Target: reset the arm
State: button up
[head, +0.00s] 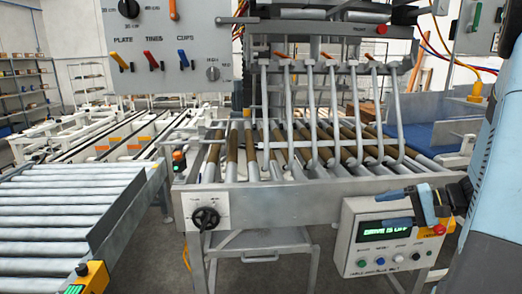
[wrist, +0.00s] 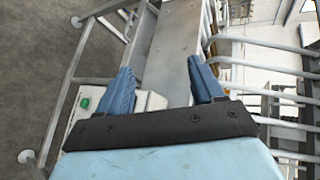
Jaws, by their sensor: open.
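My gripper (head: 410,204) is at the right in the head view, in front of the control box (head: 377,262) on the machine's front. Its blue fingers point left and cover part of the box's top edge. In the wrist view my gripper (wrist: 160,70) has its two blue fingers spread apart with nothing between them. Beyond them is a grey metal beam (wrist: 172,60). The light arm link at the right edge of the head view is mine.
A roller conveyor (head: 285,155) with bent grey bars stands behind the gripper. A green display (head: 384,228) seems to read "DRIVE IS OFF". Another roller conveyor (head: 60,215) stands at the left. A lever panel (head: 150,50) hangs above.

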jog(key=s+a+r+n+h, duration=0.6)
jog(key=s+a+r+h, duration=0.5)
jog(key=s, duration=0.4)
jog(key=shift+r+n+h, duration=0.3)
jog(key=shift+r, duration=0.6)
jog(key=shift+s, duration=0.1)
